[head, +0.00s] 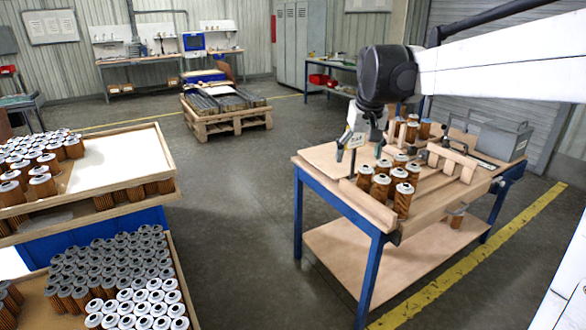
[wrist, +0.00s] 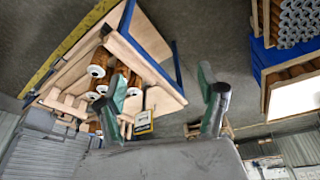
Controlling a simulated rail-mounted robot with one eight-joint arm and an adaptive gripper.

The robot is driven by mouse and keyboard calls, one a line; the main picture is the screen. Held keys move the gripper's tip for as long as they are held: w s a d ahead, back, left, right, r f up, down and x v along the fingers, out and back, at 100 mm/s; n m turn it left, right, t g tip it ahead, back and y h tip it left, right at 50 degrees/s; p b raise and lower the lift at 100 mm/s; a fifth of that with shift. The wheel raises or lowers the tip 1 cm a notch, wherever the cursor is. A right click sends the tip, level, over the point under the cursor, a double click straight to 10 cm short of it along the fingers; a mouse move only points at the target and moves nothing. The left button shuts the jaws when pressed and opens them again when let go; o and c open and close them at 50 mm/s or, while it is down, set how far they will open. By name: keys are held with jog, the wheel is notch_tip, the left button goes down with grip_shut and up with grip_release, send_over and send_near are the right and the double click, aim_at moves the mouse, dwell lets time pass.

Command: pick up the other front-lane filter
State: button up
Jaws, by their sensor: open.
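Several filters, orange-brown pleated cylinders with pale caps, stand upright in a group at the near end of the wooden lanes on the blue-legged workbench (head: 325,159). One filter (head: 403,201) stands nearest the front, with another filter (head: 380,187) just to its left. My gripper (head: 346,160) is open and empty, above the bench's left part and left of the filters. Its two green-tipped fingers (wrist: 163,88) are spread wide. I cannot tell which filter the task means.
More filters stand at the back of the bench, near a grey metal box (head: 501,140) and a wooden block frame (head: 452,159). A small yellow-edged card (wrist: 144,122) is close by the fingers. Trays of filters (head: 165,208) stand at left. Open floor lies between.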

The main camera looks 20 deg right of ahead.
jog(key=w+d+f, duration=0.1)
jog(key=w+d, duration=0.6)
jog(key=d, duration=0.1)
jog(key=m+g+y+p, duration=0.1)
jog(key=m+g+p, duration=0.1)
jog(key=g+p, duration=0.1)
send_over(407, 186)
notch_tip(407, 186, down, 14)
jog(key=shift+w+a+f, duration=0.1)
jog(key=shift+w, duration=0.05)
jog(key=shift+f, duration=0.3)
notch_tip(407, 186, down, 8)
jog(key=shift+f, duration=0.15)
jog(key=shift+w+f+b, duration=0.15)
jog(key=shift+f+b, duration=0.2)
jog(key=shift+f, duration=2.2)
jog(key=c, duration=1.3)
